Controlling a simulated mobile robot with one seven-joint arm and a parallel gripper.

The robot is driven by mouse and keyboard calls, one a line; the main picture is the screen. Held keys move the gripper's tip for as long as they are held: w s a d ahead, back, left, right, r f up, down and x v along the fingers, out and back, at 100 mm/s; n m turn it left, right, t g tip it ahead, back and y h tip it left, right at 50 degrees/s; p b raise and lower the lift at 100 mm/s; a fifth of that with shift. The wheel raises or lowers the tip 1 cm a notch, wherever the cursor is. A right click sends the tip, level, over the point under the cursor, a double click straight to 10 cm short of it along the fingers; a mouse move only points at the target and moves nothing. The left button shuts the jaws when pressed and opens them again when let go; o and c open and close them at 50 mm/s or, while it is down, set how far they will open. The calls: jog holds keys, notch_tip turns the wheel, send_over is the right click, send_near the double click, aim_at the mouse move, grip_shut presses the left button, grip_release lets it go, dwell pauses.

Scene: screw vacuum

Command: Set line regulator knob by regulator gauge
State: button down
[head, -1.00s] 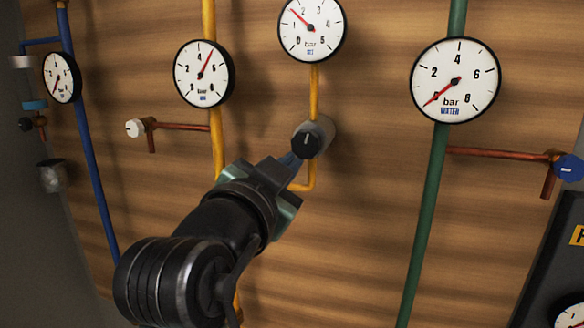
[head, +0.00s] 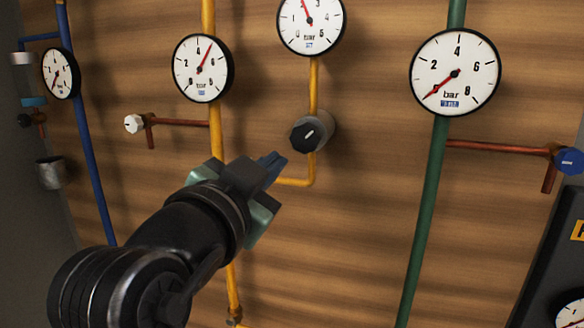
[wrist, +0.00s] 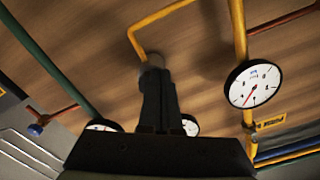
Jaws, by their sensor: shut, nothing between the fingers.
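The regulator knob (head: 306,136) is black with a white pointer line tilted up to the right. It sits on a grey regulator body (head: 325,126) on a yellow pipe. Above it is the regulator gauge (head: 322,34), cut off by the top edge. Its red needle points up and slightly left, around 2 bar. My gripper (head: 274,164) is shut and empty, below left of the knob and apart from it in the head view. In the wrist view my closed fingers (wrist: 158,100) cover most of the regulator, with a grey part showing past the tips.
A second yellow-pipe gauge (head: 203,68) is to the left, with a small white-handled valve (head: 133,124) beside the pipe. A green-pipe water gauge (head: 455,92) and a blue valve handle (head: 569,161) are to the right. The wooden panel (head: 370,220) below the regulator is open.

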jog(key=shift+v, duration=1.55)
jog(key=s+d+r+n+t+y+b, duration=0.3)
jog(key=s+r+n+t+y+b, duration=0.2)
jog(key=s+r+n+t, duration=0.3)
jog(key=s+n+t+b, duration=0.1)
jog(key=s+t, duration=0.1)
jog(key=s, duration=0.2)
jog(key=shift+s+d+r+n+y, duration=0.3)
jog(key=shift+s+r, duration=0.05)
jog(key=shift+r, duration=0.05)
